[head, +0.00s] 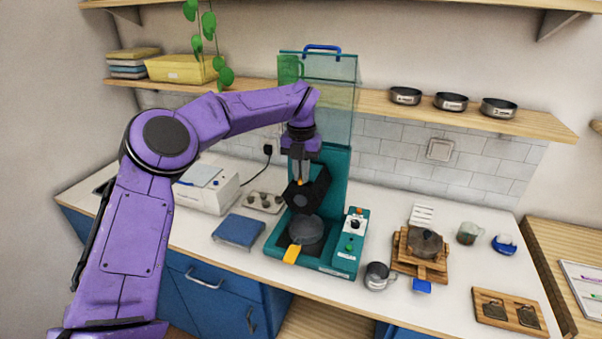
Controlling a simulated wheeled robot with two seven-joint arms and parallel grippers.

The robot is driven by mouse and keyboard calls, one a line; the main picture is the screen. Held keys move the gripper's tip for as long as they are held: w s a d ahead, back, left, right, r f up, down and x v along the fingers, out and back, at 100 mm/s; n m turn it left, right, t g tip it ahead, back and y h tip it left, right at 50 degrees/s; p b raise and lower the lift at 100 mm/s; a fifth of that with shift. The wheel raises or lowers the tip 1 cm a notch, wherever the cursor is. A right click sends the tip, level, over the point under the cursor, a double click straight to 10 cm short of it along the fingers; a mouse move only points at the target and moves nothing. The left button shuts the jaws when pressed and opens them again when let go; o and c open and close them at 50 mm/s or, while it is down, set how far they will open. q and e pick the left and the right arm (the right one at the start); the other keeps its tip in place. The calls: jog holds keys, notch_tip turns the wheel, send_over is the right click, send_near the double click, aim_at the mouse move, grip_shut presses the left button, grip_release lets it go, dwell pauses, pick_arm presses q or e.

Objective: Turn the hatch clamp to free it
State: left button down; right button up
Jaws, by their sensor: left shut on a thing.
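A teal machine (337,222) stands on the counter with a black block (312,190) on its column and a dark round pot-like part (306,232) below. My left gripper (300,178) points down at the top of the black block. It is shut on a small part there; a bit of orange shows at its fingertips, and the fingers hide most of that part. I cannot tell for sure whether it is the hatch clamp. A clear greenish panel (338,100) with a blue handle (322,49) stands upright behind. My right gripper is not in view.
An orange lever (292,254) sticks out at the machine's front. A blue box (239,230) lies left of it, a metal cup (377,276) and a wooden stand (420,267) right. A shelf (370,103) with several dark pans runs behind. Some counter is bare at far right.

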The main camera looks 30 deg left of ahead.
pick_arm(q)
jog(key=n+b, duration=0.3)
jog(key=n, duration=0.1)
jog(key=shift+w+f, duration=0.1)
jog(key=shift+f, duration=0.15)
jog(key=n+b, duration=0.3)
jog(key=n, duration=0.1)
jog(key=shift+b, duration=0.35)
jog(key=n+b, duration=0.3)
jog(key=n, duration=0.2)
jog(key=shift+w, duration=0.1)
jog(key=shift+n+b, duration=1.15)
jog(key=shift+n, duration=0.95)
jog(key=c, duration=1.4)
grip_release()
jog(key=shift+o, duration=1.1)
jog(key=shift+a, duration=0.2)
